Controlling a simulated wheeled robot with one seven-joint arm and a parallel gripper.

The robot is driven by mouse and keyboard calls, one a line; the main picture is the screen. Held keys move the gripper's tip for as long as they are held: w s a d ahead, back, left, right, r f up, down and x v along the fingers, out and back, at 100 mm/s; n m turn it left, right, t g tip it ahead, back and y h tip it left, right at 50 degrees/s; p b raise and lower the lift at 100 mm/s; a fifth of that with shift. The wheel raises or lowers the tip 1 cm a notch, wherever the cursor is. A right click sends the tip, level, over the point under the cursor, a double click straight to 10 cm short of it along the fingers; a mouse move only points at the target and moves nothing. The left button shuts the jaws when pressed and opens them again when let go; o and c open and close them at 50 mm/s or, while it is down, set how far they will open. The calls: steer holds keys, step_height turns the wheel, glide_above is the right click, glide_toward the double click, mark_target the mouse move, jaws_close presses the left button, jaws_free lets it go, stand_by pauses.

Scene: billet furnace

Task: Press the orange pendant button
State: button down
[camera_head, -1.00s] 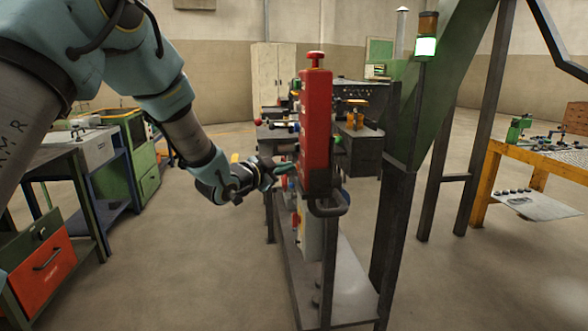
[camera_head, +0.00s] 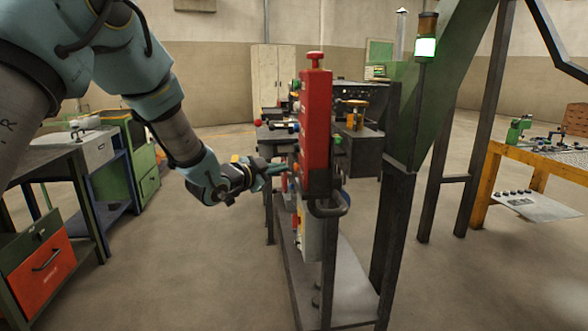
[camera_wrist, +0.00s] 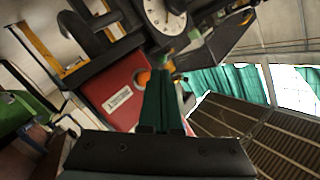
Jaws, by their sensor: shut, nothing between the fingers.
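My gripper (camera_head: 283,169) is shut and empty, with its teal fingers pointing right at the side of the tall red panel (camera_head: 316,118) in the head view. In the wrist view my gripper (camera_wrist: 166,62) reaches toward a red box face with a white label (camera_wrist: 120,97). An orange round part (camera_wrist: 143,77), which looks like the orange button, shows just left of the fingertips and is partly hidden behind them. I cannot tell whether the fingertips touch it. In the head view the orange button is not clearly seen.
A red mushroom knob (camera_head: 315,58) tops the panel. A black curved handle (camera_head: 328,207) and a dark steel frame (camera_head: 386,240) stand close by. A round dial (camera_wrist: 165,14) is above the fingers in the wrist view. A workbench (camera_head: 75,150) stands at left; floor between is clear.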

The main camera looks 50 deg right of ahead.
steer(key=shift+w+a, duration=0.8)
steer(key=shift+a, duration=0.2)
steer(key=shift+w+a, duration=0.8)
steer(key=shift+a, duration=0.15)
steer(key=w+a+f+n+t+y, duration=0.25)
steer(key=w+a+n, duration=0.2)
steer(key=a, duration=0.55)
steer(key=w+a+f+n+t+y, duration=0.1)
steer(key=w+a+n+y, duration=0.3)
steer(key=a, duration=0.6)
steer(key=w+a+f+n+t+y, duration=0.1)
steer(key=w+a+n+t+y, duration=0.2)
steer(key=w+a, duration=0.45)
steer(key=s+a+f+n+g+y, duration=0.1)
steer(key=s+a+n+y, duration=0.2)
steer(key=a, duration=0.6)
steer(key=s+a+f+n+g+y, duration=0.2)
steer(key=s+a+n, duration=0.15)
steer(key=a, duration=0.65)
steer(key=s+a+n+g+y, duration=0.1)
steer(key=s+a+n+g, duration=0.2)
steer(key=s+a, duration=0.7)
steer(key=shift+s+f+n+g+y, duration=0.4)
steer(key=shift+s+n, duration=0.6)
steer(key=shift+s, duration=0.15)
steer(key=shift+a, duration=0.1)
